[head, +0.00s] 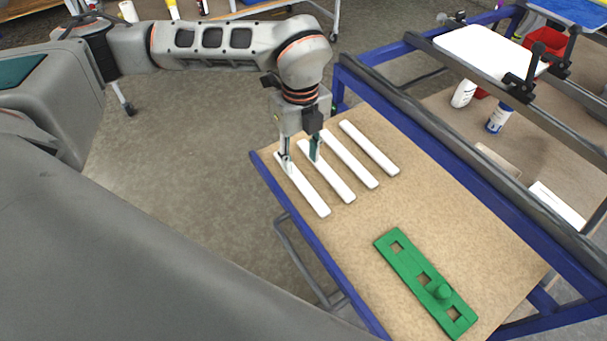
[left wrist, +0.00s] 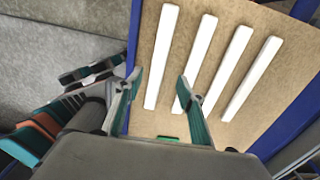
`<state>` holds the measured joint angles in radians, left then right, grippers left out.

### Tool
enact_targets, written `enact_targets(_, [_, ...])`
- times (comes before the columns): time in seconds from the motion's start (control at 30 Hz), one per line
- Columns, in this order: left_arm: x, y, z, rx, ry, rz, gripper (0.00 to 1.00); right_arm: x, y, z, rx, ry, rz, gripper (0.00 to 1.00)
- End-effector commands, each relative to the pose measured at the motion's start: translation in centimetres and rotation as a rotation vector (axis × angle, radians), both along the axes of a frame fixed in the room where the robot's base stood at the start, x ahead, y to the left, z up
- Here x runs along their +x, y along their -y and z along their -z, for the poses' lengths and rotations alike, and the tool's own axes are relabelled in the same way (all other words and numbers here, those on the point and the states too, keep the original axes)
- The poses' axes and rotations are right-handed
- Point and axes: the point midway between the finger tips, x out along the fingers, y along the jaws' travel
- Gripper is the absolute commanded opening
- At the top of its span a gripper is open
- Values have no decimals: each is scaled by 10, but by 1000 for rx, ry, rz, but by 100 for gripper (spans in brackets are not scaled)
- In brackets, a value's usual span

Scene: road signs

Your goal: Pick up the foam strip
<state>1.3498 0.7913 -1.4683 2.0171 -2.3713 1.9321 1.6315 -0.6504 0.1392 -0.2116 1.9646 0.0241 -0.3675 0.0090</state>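Several white foam strips lie side by side on the tan board. The nearest-left strip (head: 308,192) is the leftmost one in the left wrist view (left wrist: 160,60). Beside it lie a second strip (head: 334,180), a third strip (head: 350,160) and another at the far right (head: 369,147). My left gripper (head: 300,164) is open and points down over the upper ends of the first two strips. In the left wrist view, the leftmost strip shows between its spread fingers (left wrist: 160,78), and the right finger covers part of the second strip. Contact cannot be told. My right gripper is not in view.
A green slotted plate (head: 412,267) with a knob lies toward the front of the board (head: 345,240). The board sits in a blue frame (head: 297,218). A dark rail (head: 450,155) runs along its right side. Bottles (head: 498,119) stand beyond it. The board's middle is clear.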

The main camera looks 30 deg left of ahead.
Motion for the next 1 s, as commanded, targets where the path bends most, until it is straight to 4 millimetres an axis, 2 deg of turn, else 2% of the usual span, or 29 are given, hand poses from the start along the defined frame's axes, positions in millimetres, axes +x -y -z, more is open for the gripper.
enact_targets(0.17, [-2,0,18,0,-1,1,39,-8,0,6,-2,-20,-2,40])
enact_targets(0.43, [-4,0,54,-1,-2,1,39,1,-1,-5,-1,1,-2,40])
enact_targets(0.77, [-4,0,61,-2,0,3,39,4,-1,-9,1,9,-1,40])
enact_targets(0.87, [-4,0,61,-2,0,3,13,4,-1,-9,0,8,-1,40])
enact_targets(0.9, [-4,0,61,-2,0,3,9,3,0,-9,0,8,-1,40])
enact_targets(1.0, [-4,0,61,-2,0,3,9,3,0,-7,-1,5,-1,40])
